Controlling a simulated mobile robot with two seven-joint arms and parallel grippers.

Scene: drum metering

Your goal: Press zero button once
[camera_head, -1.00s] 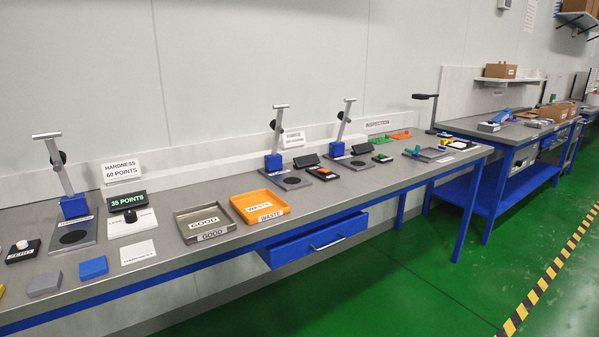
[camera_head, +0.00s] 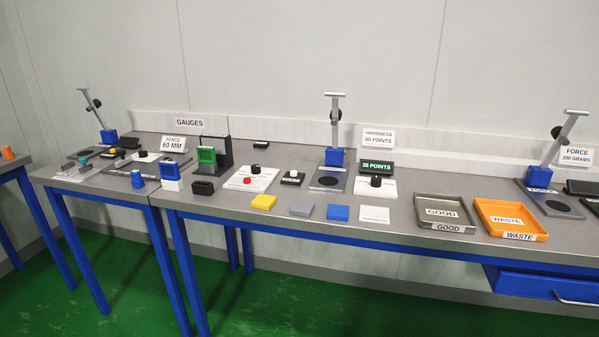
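A small black box with a pale round button on top (camera_head: 292,177) stands on the bench, left of the hardness stand (camera_head: 330,180). A box like it carried the word ZERO in the earlier view; its lettering is too small to read now. A display reading 35 POINTS (camera_head: 377,167) and a white box with a black knob (camera_head: 376,188) are right of the stand. Neither gripper is in view.
Yellow (camera_head: 263,202), grey (camera_head: 302,209) and blue (camera_head: 338,213) blocks lie along the front edge. A GOOD tray (camera_head: 422,222) and an orange WASTE tray (camera_head: 487,226) sit to the right. A gauges bench (camera_head: 60,181) adjoins at left. Green floor is clear in front.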

